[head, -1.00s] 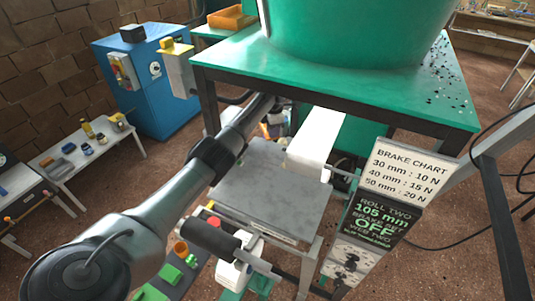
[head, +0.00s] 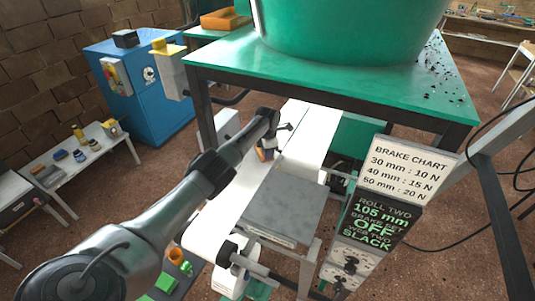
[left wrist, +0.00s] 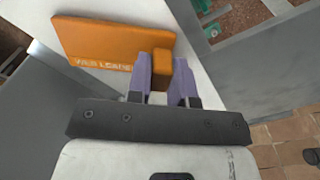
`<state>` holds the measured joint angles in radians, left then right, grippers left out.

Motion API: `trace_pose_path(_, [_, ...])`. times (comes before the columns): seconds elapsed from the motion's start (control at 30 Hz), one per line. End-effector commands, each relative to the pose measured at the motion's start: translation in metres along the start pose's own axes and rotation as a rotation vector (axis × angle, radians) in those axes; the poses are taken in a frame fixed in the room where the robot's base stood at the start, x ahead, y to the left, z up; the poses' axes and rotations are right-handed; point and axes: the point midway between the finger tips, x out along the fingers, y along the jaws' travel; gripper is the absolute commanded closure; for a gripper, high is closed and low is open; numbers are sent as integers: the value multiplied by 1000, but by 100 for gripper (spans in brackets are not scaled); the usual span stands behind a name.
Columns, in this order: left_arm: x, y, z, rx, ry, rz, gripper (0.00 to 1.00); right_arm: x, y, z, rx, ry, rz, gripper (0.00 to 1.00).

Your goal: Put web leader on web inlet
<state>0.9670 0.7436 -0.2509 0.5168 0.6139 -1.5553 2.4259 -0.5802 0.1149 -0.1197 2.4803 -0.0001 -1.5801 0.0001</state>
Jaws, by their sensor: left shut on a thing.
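The web leader (left wrist: 110,42) is an orange plate with lettering and a raised tab. In the left wrist view my left gripper (left wrist: 164,80) is shut on the tab with its purple fingers. In the head view the left gripper (head: 268,148) is just in front of the green table's edge, and only a little of the orange leader (head: 264,155) shows below it. A wide white web (head: 218,212) runs from under the green table, past the gripper, to the front rollers. I cannot pick out the web inlet. My right gripper is not in view.
A grey metal plate (head: 283,208) stands right of the web. A brake chart sign (head: 404,170) and a dark roll sign (head: 372,220) stand at the right. The green table (head: 330,82) carries a large green drum (head: 350,30). A blue cabinet (head: 140,85) stands behind left.

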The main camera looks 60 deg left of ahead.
Motion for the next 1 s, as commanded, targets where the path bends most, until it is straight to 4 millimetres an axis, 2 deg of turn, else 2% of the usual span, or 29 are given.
trace_pose_path(0.37, [3, 0, 0, 0, 0, 0, 100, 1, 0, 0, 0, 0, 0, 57])
trace_pose_path(0.4, [2, 0, 0, 1, 0, 1, 76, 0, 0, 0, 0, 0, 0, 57])
trace_pose_path(0.63, [2, 0, 0, 1, 0, 1, 54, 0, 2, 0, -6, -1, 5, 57])
trace_pose_path(0.87, [1, 0, 0, 0, 0, 1, 54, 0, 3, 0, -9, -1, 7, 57])
trace_pose_path(1.0, [-9, 1, 0, 1, -2, 2, 54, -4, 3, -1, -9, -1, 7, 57])
